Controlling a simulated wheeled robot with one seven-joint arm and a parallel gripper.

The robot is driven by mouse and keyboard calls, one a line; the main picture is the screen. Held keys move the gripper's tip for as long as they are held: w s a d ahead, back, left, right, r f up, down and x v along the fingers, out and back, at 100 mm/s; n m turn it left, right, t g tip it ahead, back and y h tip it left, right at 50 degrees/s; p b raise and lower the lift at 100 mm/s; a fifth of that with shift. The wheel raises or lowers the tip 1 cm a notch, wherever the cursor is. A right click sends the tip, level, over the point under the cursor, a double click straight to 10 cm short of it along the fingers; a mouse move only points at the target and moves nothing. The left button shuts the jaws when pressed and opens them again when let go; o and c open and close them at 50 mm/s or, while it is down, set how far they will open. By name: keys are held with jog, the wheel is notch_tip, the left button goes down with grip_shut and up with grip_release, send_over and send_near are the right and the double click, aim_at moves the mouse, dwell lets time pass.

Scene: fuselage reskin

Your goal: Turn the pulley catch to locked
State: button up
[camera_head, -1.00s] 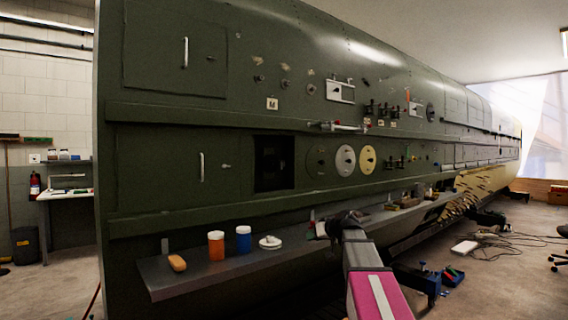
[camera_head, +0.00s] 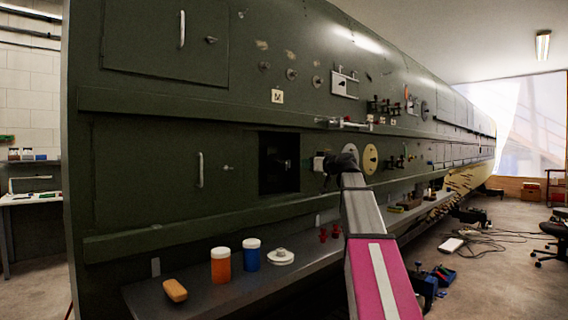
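I cannot tell for sure which fitting on the green fuselage side (camera_head: 190,125) is the pulley catch. A white plate with a dark latch (camera_head: 345,84) sits on the upper panel. A row of small round knobs (camera_head: 291,74) is to its left, and a horizontal rod fitting (camera_head: 345,123) is below. My gripper (camera_head: 320,163) is raised in front of the lower panel, just right of a dark square opening (camera_head: 279,162). It overlaps a pale disc (camera_head: 350,152) and hides a dark disc. A yellow disc (camera_head: 370,159) is to its right. The fingers are small and dark, and their opening is unclear.
A grey shelf (camera_head: 205,292) runs below the panels. It bears an orange jar (camera_head: 221,266), a blue jar (camera_head: 251,258), a white round part (camera_head: 280,257), an orange-brown block (camera_head: 175,290) and small red pieces (camera_head: 323,235). Cables (camera_head: 490,238) lie on the floor at right.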

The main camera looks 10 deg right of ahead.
aim_at(288, 165)
jog(key=x, duration=1.1)
jog(key=shift+d+r, duration=0.1)
jog(key=shift+r, duration=0.1)
grip_shut()
